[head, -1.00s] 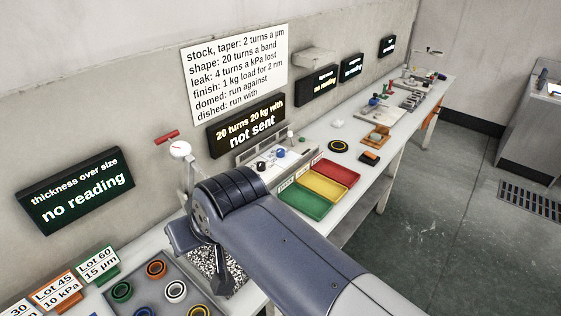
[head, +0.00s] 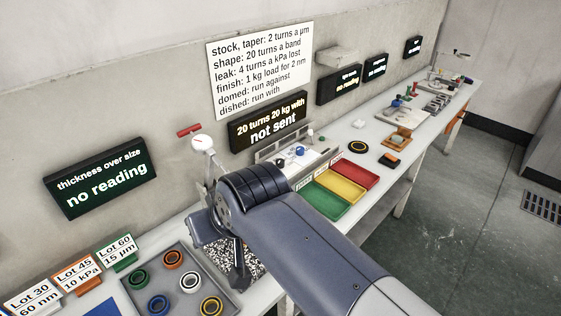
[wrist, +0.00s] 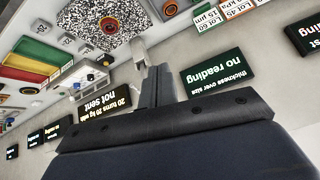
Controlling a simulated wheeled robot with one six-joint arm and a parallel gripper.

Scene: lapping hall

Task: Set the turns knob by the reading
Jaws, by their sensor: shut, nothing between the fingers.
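The control panel (head: 283,163) stands on the bench against the wall, with a blue knob (head: 300,151) and smaller controls; I cannot tell which one is the turns knob. The display above it (head: 269,122) reads "20 turns 20 kg with" and "not sent". The thickness display (head: 102,180) reads "thickness over size" and "no reading". A white dial gauge (head: 202,143) stands between them. In the wrist view, which is upside down, my gripper (wrist: 156,75) is shut and empty, pointing toward the bench.
A rules sign (head: 260,70) hangs on the wall. A grey tray (head: 160,280) holds several coloured rings beside the lot cards. Green (head: 325,203), yellow and red trays lie right of my arm. A speckled plate (wrist: 75,25) carries a ring. Floor at right is open.

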